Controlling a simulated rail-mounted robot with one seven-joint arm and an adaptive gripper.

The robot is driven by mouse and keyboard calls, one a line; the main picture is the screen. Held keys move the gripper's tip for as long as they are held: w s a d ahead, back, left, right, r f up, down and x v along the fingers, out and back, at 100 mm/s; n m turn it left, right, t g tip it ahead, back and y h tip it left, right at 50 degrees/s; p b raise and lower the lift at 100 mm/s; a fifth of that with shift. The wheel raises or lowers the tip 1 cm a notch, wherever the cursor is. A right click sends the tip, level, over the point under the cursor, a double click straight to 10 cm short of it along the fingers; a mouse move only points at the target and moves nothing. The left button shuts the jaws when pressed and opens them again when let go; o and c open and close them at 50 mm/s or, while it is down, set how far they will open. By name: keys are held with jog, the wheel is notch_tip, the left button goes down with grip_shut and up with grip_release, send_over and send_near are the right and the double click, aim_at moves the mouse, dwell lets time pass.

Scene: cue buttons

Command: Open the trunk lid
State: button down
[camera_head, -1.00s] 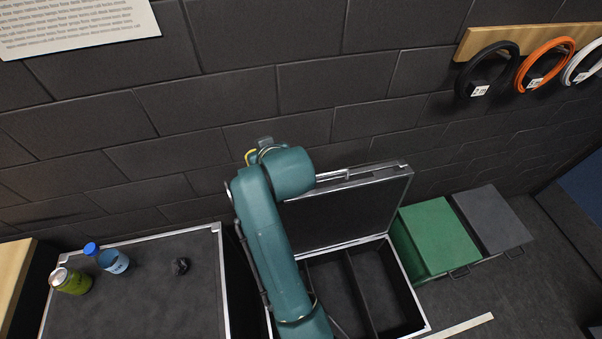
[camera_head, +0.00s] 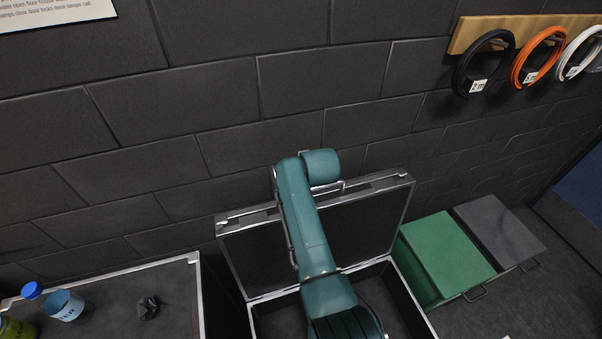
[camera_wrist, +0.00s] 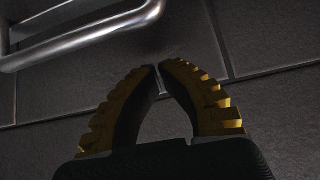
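The trunk (camera_head: 411,301) is a black case with silver edges on the floor by the wall. Its lid (camera_head: 372,222) stands up, tilted back toward the wall, and the inside shows below it. A metal handle is on the lid's top edge, partly behind my arm. My gripper is hidden behind my arm in the head view. In the wrist view my gripper (camera_wrist: 158,66) has its yellow and black fingers curved together, tips about meeting, with nothing between them. A shiny metal bar (camera_wrist: 95,34), seemingly the lid's handle, is at upper left, apart from the fingers.
A green box (camera_head: 443,251) and a grey box (camera_head: 500,232) stand right of the trunk. A silver-edged case top (camera_head: 110,305) at left holds a blue-capped bottle (camera_head: 64,304), a can and a dark lump. Cable loops hang on a wall board (camera_head: 462,36).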

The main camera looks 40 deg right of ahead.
jog(key=shift+s+a+f+p, duration=0.3)
jog(key=shift+s+f+p, duration=0.1)
jog(key=shift+s, duration=0.3)
jog(key=shift+s+a+f+p, duration=0.3)
jog(key=shift+s+f, duration=0.1)
jog(key=shift+s, duration=0.25)
